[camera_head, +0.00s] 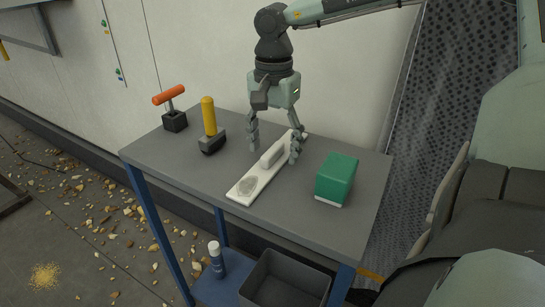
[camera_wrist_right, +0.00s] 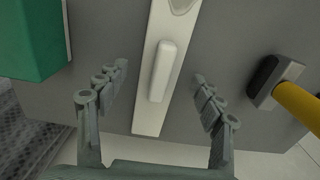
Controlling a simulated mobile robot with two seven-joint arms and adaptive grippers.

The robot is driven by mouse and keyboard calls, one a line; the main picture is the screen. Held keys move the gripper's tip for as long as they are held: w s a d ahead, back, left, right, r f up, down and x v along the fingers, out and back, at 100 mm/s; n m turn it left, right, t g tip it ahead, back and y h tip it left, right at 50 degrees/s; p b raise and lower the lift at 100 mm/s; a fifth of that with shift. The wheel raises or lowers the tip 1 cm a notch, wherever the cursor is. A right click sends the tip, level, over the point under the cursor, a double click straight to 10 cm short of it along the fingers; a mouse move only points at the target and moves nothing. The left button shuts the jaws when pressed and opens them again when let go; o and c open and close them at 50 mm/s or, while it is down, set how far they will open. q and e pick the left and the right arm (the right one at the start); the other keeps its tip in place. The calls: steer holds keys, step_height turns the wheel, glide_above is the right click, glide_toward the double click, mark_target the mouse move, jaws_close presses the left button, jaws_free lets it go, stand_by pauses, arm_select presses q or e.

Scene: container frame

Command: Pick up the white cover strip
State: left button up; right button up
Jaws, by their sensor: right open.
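The white cover strip (camera_head: 243,188) lies flat on the grey table, running from the front edge towards the back. In the right wrist view the strip (camera_wrist_right: 148,111) passes between my fingers, with the handle (camera_wrist_right: 163,70) upright in the middle. My right gripper (camera_head: 273,153) is open, with one finger on each side of the strip, around the handle and not visibly touching it. My left gripper is not in view.
A green box (camera_head: 337,177) stands right of the strip on the grey table (camera_head: 190,165). A yellow-handled hammer-like tool (camera_head: 209,125) and an orange-handled tool (camera_head: 171,105) stand to the left. Below are a spray can (camera_head: 216,260) and a grey bin (camera_head: 284,284). A wall is behind.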

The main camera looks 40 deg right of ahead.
mark_target(273, 148)
steer(key=shift+f, duration=0.4)
steer(key=c, duration=1.4)
steer(key=shift+r, duration=0.15)
step_height(273, 148, up, 18)
steer(key=shift+f, duration=0.1)
